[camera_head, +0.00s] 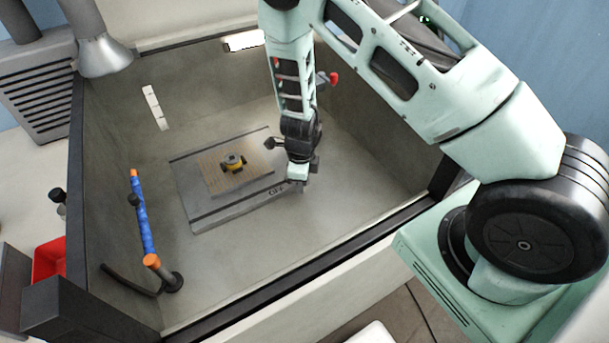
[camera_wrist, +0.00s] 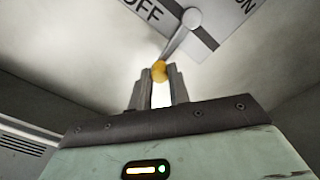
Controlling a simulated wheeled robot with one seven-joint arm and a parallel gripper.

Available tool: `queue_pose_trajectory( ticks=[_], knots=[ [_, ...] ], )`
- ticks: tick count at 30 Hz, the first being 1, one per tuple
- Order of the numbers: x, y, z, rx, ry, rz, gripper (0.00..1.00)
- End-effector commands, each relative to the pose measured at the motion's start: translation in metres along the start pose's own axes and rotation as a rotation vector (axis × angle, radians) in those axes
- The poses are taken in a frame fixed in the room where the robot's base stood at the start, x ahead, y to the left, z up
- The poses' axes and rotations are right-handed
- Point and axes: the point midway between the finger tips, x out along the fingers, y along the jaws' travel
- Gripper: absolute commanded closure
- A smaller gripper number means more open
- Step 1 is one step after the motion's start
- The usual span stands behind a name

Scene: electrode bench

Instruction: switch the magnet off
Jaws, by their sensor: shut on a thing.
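The magnet is a flat grey plate (camera_head: 200,218) lying on the floor of the grey enclosure. My gripper (camera_wrist: 158,77) is shut on the knob. In the head view my gripper (camera_head: 299,186) is at the plate's right end and hides the lever.
A blue rod with orange ends (camera_head: 143,217) stands at the left of the enclosure. Dark-rimmed walls (camera_head: 290,265) surround the floor, which is clear in front of the plate.

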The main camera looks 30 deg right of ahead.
Motion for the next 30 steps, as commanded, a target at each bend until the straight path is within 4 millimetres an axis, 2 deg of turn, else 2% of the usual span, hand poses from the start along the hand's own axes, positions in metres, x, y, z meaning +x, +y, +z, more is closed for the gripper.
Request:
queue_pose_trajectory(
  ticks=[9, 23, 24, 26, 27, 30],
  knots=[
    [-0.0014, 0.0038, 0.0052, 0.096, 0.000, -0.001, 1.00],
    [-0.0008, 0.0045, 0.0066, 0.109, -0.002, -0.001, 1.00],
    [-0.0008, 0.0045, 0.0067, 0.109, -0.002, -0.001, 0.79],
    [-0.0008, 0.0045, 0.0067, 0.108, -0.002, -0.001, 0.62],
    [-0.0007, 0.0046, 0.0066, 0.108, -0.002, -0.001, 0.59],
    [-0.0005, 0.0046, 0.0062, 0.108, -0.001, -0.001, 0.59]
  ],
)
